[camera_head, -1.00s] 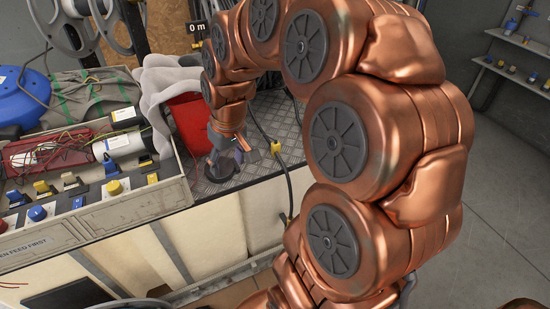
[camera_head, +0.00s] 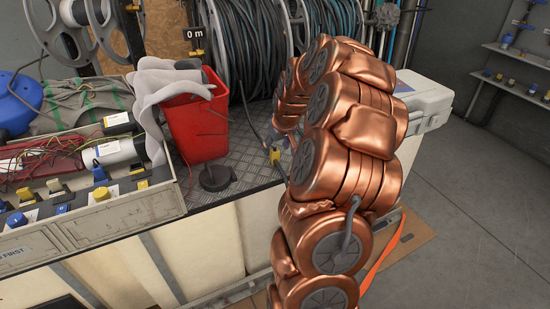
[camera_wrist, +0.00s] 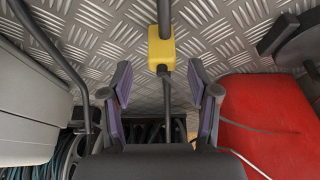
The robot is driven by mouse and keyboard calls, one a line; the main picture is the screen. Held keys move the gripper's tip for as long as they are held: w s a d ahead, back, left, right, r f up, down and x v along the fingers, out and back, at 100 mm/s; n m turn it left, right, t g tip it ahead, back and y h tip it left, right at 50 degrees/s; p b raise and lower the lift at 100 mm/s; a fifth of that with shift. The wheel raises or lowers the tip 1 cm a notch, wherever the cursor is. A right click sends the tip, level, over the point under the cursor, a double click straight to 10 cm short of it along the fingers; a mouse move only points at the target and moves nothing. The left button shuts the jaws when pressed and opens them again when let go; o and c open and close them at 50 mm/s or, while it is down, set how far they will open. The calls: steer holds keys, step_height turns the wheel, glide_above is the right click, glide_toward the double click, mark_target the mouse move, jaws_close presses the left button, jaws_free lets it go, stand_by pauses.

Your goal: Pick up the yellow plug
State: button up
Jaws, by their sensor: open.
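The yellow plug (camera_wrist: 161,50) shows in the wrist view over the ridged metal deck, with a thick dark cable running from it to the top edge and a thinner dark part below it. My gripper (camera_wrist: 160,78) is open. Its two fingers stand to the left and right of the line of the plug, with the plug just beyond the fingertips and centred between them. No contact with the plug shows. In the head view my gripper (camera_head: 274,148) is small and partly hidden by my arm, over the deck right of the red bin; the plug is hard to make out there.
A red bin (camera_head: 196,125) with a grey cloth stands on the deck, with a round black base (camera_head: 215,178) in front. A tray (camera_head: 120,213) of plugs and switches lies left. Cable reels (camera_head: 245,45) stand behind. A pale case (camera_head: 425,100) is at right.

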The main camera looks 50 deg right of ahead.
mark_target(275, 150)
steer(key=shift+x, duration=2.6)
steer(key=shift+a, duration=0.1)
jaws_close()
